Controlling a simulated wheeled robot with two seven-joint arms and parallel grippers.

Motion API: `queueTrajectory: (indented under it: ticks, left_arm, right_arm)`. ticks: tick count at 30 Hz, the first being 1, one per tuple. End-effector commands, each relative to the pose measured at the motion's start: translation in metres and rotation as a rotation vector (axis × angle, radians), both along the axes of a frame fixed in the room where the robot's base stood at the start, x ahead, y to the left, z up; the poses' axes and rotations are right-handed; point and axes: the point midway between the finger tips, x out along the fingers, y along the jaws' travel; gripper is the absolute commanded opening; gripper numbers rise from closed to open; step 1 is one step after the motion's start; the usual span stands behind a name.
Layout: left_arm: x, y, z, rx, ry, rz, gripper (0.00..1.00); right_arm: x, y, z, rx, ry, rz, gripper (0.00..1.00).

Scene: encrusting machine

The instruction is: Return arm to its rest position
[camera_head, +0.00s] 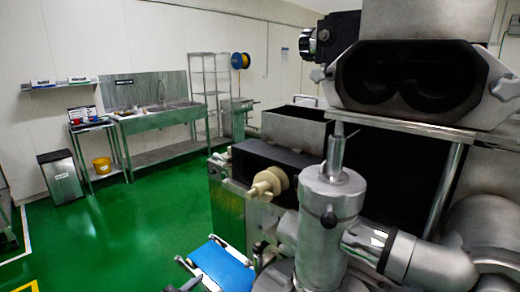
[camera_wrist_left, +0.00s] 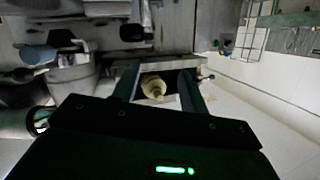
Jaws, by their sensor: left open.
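My left gripper (camera_wrist_left: 158,84) shows in the left wrist view with its two dark fingers apart. A cream-coloured knob (camera_wrist_left: 152,86) appears between the fingers in that picture, with no finger seen closed on it. In the head view the same kind of cream knob (camera_head: 268,183) sticks out from the front of the steel encrusting machine (camera_head: 228,213). I cannot clearly make out my left gripper in the head view; a small dark shape at the bottom edge is too cut off to identify. My right gripper is in neither view.
A steel cylinder assembly (camera_head: 330,220) and a hopper with a double opening (camera_head: 408,80) fill the right side. A blue conveyor belt (camera_head: 222,266) lies low in front. A sink bench (camera_head: 160,116) and a grey bin (camera_head: 60,176) stand by the far wall. Green floor (camera_head: 130,220) lies open at left.

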Motion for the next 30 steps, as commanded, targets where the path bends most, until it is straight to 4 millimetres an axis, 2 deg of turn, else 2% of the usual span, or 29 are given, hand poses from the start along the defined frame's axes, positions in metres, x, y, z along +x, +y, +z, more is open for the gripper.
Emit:
queueTrajectory:
  ticks: [1,3,6,9,12,19,26,30]
  left_arm:
    - [-0.018,0.017,-0.037,0.007,0.126,0.074,0.44]
    - [-0.045,0.041,-0.08,0.027,0.284,0.166,0.44]
    - [-0.087,0.067,-0.129,0.057,0.483,0.263,0.44]
    - [-0.127,0.085,-0.162,0.082,0.641,0.328,0.44]
    - [-0.165,0.098,-0.186,0.104,0.776,0.377,0.44]
    - [-0.248,0.12,-0.22,0.141,1.045,0.456,0.44]
    - [-0.232,0.117,-0.299,0.155,1.075,0.452,0.44]
    - [-0.23,0.116,-0.355,0.163,1.096,0.447,0.44]
  right_arm:
    - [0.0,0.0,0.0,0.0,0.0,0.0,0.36]
    - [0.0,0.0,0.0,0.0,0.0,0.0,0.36]
    - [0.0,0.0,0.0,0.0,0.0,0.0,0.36]
    - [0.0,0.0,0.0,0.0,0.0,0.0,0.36]
    - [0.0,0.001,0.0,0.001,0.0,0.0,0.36]
    - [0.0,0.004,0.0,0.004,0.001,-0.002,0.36]
    - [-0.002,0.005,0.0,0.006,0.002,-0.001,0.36]
    - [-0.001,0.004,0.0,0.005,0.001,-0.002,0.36]
